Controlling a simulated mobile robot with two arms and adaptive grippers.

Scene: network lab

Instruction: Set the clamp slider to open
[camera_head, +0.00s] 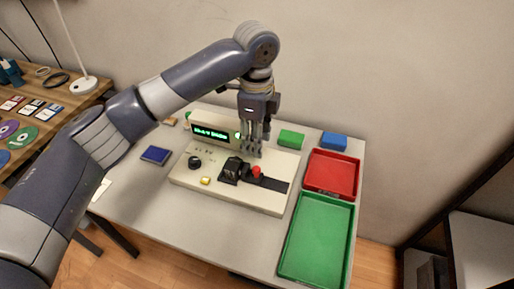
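A cream-coloured device (218,185) lies on the grey table, with a raised panel at its back carrying a lit green display (210,133). On its top are a black knob (195,162), a small yellow button (205,181), a black clamp block (231,170) and a dark slider track (274,184) with a red knob (256,171) near the track's left end, beside the clamp block. My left gripper (252,153) points down just above and behind the red knob, seemingly apart from it. Its fingers look close together, and their gap is unclear. My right gripper is out of view.
A red tray (333,190) and a green tray (294,262) stand right of the device. A green block (291,138) and a blue block (334,140) lie behind, a dark blue item (156,155) at left. A wooden desk with a lamp (84,85) is at far left.

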